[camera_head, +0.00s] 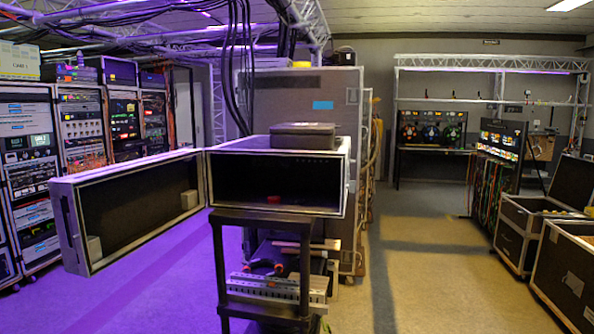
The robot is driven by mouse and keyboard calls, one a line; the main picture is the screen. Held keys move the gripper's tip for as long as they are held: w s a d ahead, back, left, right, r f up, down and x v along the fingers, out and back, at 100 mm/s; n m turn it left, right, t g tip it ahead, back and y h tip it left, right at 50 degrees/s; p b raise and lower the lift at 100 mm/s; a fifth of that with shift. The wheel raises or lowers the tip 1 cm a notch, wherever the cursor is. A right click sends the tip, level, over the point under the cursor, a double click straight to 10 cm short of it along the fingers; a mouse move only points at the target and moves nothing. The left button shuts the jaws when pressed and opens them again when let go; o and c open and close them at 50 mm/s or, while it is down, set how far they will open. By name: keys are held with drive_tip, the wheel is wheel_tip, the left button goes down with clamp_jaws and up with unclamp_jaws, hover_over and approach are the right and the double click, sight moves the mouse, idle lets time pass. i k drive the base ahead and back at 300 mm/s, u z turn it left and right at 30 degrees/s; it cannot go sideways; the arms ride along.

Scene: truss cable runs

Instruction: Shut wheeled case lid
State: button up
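A dark case (516,241) with metal edges stands on the floor at the right. Its lid (573,182) is raised, with the dark inner side showing. A second dark case (565,283) stands in front of it, cut off by the right edge; its lid cannot be made out. Small yellowish items lie near the top of the cases. Wheels are not clear on either. My gripper is not in view.
A shallow open box (278,211) sits on a black stand (262,288) at the centre, with a door-like panel (131,208) swung out left. Equipment racks (83,130) line the left. Clear floor (430,275) lies between stand and cases.

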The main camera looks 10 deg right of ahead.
sight(102, 217)
drive_tip(key=z, duration=0.05)
drive_tip(key=k, duration=0.15)
drive_tip(key=u, duration=0.25)
drive_tip(key=i, duration=0.95)
drive_tip(key=z, duration=0.85)
drive_tip(key=k, duration=0.1)
drive_tip(key=u, duration=2.5)
